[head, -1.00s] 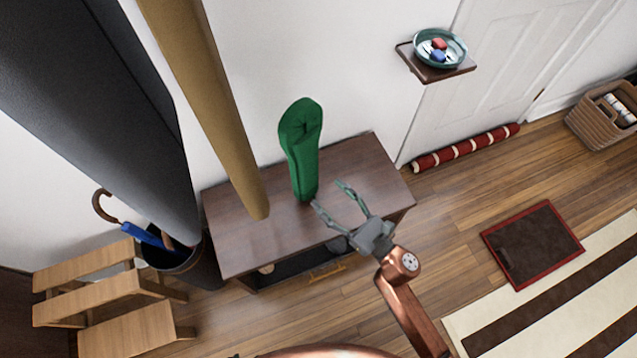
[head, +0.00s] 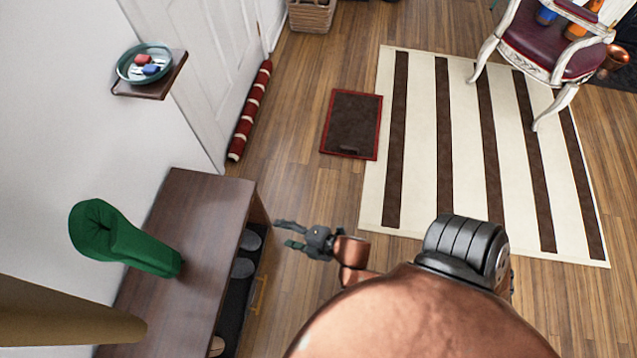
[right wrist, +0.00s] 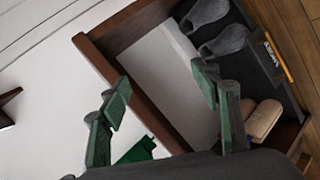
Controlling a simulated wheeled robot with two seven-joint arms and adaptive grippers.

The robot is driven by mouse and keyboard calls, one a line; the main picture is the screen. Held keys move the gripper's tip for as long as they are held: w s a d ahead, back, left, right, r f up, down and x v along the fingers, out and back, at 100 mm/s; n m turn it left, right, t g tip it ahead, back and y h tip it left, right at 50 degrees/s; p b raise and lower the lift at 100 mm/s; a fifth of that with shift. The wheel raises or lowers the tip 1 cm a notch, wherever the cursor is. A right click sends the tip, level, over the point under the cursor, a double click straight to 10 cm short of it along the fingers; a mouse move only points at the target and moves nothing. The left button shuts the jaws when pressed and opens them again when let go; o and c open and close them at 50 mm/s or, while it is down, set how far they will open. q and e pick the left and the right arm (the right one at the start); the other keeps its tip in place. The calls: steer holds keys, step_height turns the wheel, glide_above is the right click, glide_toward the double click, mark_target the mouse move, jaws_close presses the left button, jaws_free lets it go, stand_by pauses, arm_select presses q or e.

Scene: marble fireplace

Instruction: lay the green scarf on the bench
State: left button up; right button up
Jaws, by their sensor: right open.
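My right gripper (head: 283,234) is open and empty. In the head view it is off the bench's front edge, to the right of the scarf and apart from it. In the right wrist view its two fingers (right wrist: 165,105) are spread, with the bench's open side and shelf beyond. A small green patch shows low between them; I cannot tell for sure whether it is the scarf. My left gripper is not in view.
Grey slippers (right wrist: 215,25) lie on the bench's lower shelf. A wall shelf (head: 165,85) holds a bowl (head: 145,62). A red draught roll (head: 250,110), a dark mat (head: 350,125), a striped rug (head: 470,150) and a chair (head: 545,45) lie beyond. A brown hanging thing (head: 60,315) overhangs the bench's near end.

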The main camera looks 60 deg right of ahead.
steer(key=s+f+m+g, duration=0.3)
steer(key=s+m, duration=0.2)
steer(key=s, duration=0.3)
steer(key=s+a+f+m+g, duration=0.1)
steer(key=s+f+m+g, duration=0.2)
steer(key=s, duration=0.6)
steer(key=s+a+f+m+g+y, duration=0.1)
steer(key=s+f+m+g, duration=0.1)
steer(key=s+m, duration=0.4)
steer(key=s, duration=0.3)
steer(key=shift+a+f+m+g, duration=0.15)
steer(key=shift+f+m+g, duration=0.25)
steer(key=shift+w, duration=0.1)
